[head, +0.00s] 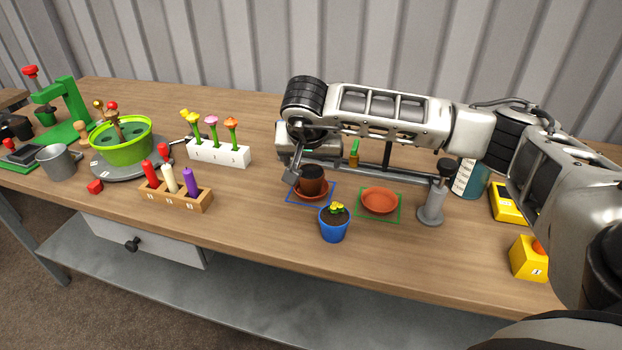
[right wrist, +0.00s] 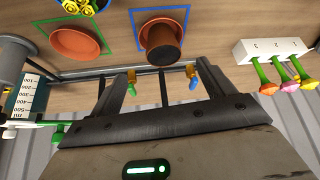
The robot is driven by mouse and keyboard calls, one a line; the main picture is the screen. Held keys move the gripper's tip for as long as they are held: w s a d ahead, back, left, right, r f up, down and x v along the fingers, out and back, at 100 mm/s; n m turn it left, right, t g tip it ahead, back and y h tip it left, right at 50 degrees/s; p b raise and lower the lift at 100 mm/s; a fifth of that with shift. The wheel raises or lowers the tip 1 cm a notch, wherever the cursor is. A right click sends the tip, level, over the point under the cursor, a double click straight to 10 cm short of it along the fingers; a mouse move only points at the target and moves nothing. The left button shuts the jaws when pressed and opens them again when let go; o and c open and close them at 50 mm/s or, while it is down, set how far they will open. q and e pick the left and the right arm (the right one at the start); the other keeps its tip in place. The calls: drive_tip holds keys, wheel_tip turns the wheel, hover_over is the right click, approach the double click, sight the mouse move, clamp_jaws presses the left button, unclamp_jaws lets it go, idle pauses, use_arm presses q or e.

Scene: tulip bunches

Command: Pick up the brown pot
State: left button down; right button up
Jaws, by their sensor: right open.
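The brown pot (head: 312,178) stands in a terracotta saucer inside a blue square outline on the table. In the right wrist view the brown pot (right wrist: 163,42) lies just beyond the gap between my fingers, in line with it. My right gripper (head: 298,168) is open and empty, close behind and above the pot; its fingers (right wrist: 162,68) are apart and not visibly touching it. The gripper and arm hide part of the table behind the pot. My left gripper is not in view.
A blue pot with yellow flowers (head: 334,223) stands close in front. An empty terracotta saucer (head: 380,201) in a green square is to the right, with a grey stand (head: 432,205) beyond it. A white flower block (head: 218,152) and a wooden peg block (head: 176,192) stand to the left.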

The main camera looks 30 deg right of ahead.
sight(311, 171)
drive_tip(key=x, duration=0.6)
drive_tip(key=p+x, duration=0.1)
drive_tip(key=x, duration=0.2)
drive_tip(key=shift+w, duration=0.45)
drive_tip(key=shift+r, duration=0.1)
drive_tip(key=c, duration=1.2)
